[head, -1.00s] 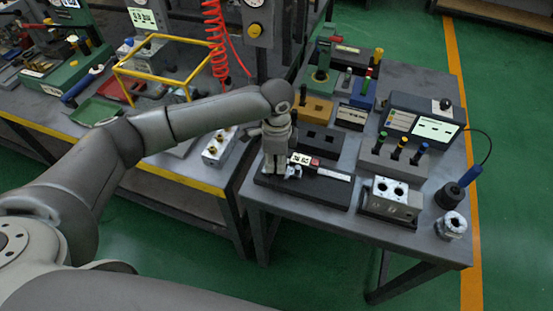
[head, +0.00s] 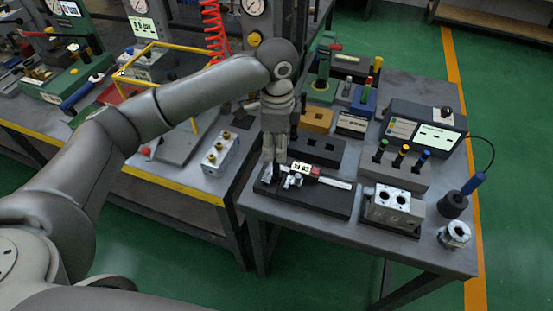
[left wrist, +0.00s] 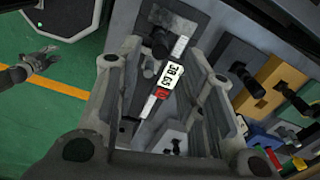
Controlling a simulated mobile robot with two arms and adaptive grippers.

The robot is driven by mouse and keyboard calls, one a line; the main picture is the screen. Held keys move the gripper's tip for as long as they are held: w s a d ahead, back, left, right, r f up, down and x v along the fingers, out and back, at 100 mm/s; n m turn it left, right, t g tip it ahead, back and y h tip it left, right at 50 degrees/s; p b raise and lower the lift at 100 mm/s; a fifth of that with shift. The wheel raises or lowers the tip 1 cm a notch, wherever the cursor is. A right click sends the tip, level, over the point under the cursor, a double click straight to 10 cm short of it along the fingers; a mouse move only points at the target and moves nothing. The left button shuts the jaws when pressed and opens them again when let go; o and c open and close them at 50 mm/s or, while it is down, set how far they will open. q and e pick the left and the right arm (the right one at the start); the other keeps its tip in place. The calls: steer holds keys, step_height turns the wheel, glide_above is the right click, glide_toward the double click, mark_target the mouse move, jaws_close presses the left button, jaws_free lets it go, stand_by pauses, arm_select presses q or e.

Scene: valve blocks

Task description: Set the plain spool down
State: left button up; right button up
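My left gripper (head: 275,160) points down at the left end of a black base plate (head: 322,204) on the right-hand table. In the left wrist view its two fingers (left wrist: 162,88) stand wide apart, with no object clearly clamped between them. A caliper with a lit display (head: 302,167) lies on the plate beside the fingers; the display shows between them in the left wrist view (left wrist: 172,75). A small silvery piece (head: 291,181) sits by the caliper's jaws. I cannot tell whether it is the plain spool. My right gripper (left wrist: 42,60) seems to show small over the floor.
A metal valve block (head: 393,206) stands right of the plate. Behind are a black slotted block (head: 318,150), a yellow block (head: 316,118) and a grey rack (head: 395,170) with coloured-top plugs. A silvery ring part (head: 454,235) stands near the front right corner.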

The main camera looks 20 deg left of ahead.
arm_select(q)
steer(key=shift+r, duration=1.2)
